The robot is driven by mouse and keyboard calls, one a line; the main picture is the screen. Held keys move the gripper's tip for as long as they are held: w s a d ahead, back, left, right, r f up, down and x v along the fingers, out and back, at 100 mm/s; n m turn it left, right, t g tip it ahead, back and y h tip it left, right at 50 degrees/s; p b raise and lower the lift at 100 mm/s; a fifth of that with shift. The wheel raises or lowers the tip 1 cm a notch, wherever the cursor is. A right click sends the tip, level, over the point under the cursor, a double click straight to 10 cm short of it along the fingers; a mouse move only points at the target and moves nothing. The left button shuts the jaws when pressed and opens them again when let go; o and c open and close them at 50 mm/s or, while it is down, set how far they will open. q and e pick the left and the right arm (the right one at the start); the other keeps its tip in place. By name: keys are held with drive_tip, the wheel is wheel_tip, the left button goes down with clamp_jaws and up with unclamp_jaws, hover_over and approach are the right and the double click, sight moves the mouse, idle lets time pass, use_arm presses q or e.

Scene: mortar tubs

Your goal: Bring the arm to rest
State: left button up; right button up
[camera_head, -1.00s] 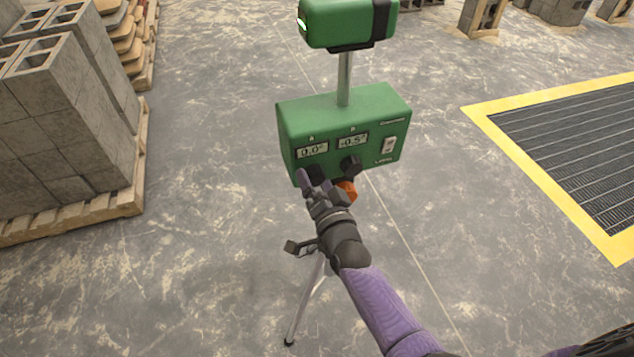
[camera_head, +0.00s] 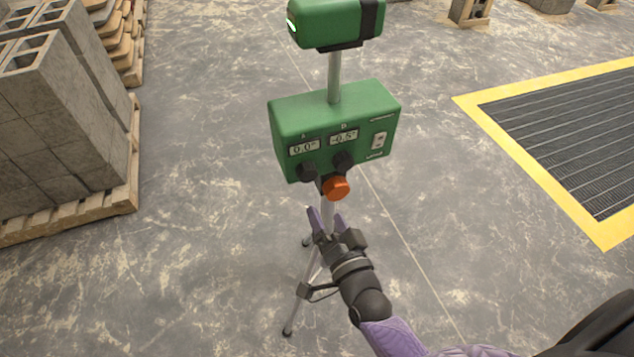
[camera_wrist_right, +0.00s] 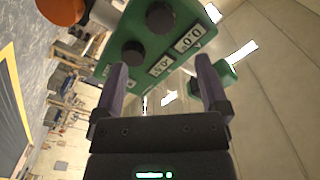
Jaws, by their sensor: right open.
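A green laser unit (camera_head: 335,125) stands on a tripod (camera_head: 297,304). It has two displays reading 0.0° and -0.5°, two black knobs (camera_head: 343,160) and a white switch. An orange knob (camera_head: 336,188) sits below it. A green head (camera_head: 330,22) is on a post above. My right gripper (camera_head: 326,215) is in front of the tripod, below the orange knob, apart from the knobs. In the right wrist view my right gripper (camera_wrist_right: 160,85) is open with nothing between its fingers; the green unit (camera_wrist_right: 150,40) lies beyond. My left gripper is not in view.
Grey concrete blocks (camera_head: 60,110) stand on a wooden pallet (camera_head: 125,195) at the left. A floor grate (camera_head: 570,130) with a yellow border (camera_head: 535,165) lies at the right. The concrete floor between is clear apart from the tripod.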

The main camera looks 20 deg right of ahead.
drive_tip(key=shift+f, duration=0.1)
drive_tip(key=s+f+n+g+b, duration=0.2)
drive_tip(key=s+f+n+g, duration=0.3)
drive_tip(key=f, duration=0.7)
drive_tip(key=s+f+n+g+b, duration=0.1)
drive_tip(key=s+f+g+b, duration=0.25)
drive_tip(key=s+f, duration=0.6)
drive_tip(key=s+d+f+n+g+b, duration=0.1)
drive_tip(key=s+d+f+n+g, duration=0.1)
drive_tip(key=s+f+g, duration=0.2)
drive_tip(key=s+d+f+n+g, duration=0.2)
drive_tip(key=s+f+g, duration=0.3)
drive_tip(key=s+f, duration=0.5)
drive_tip(key=s+n, duration=0.1)
drive_tip(key=s, duration=0.4)
drive_tip(key=shift+d+f+h+b, duration=0.3)
drive_tip(key=shift+f+h+b, duration=0.05)
drive_tip(key=shift+h+b, duration=0.05)
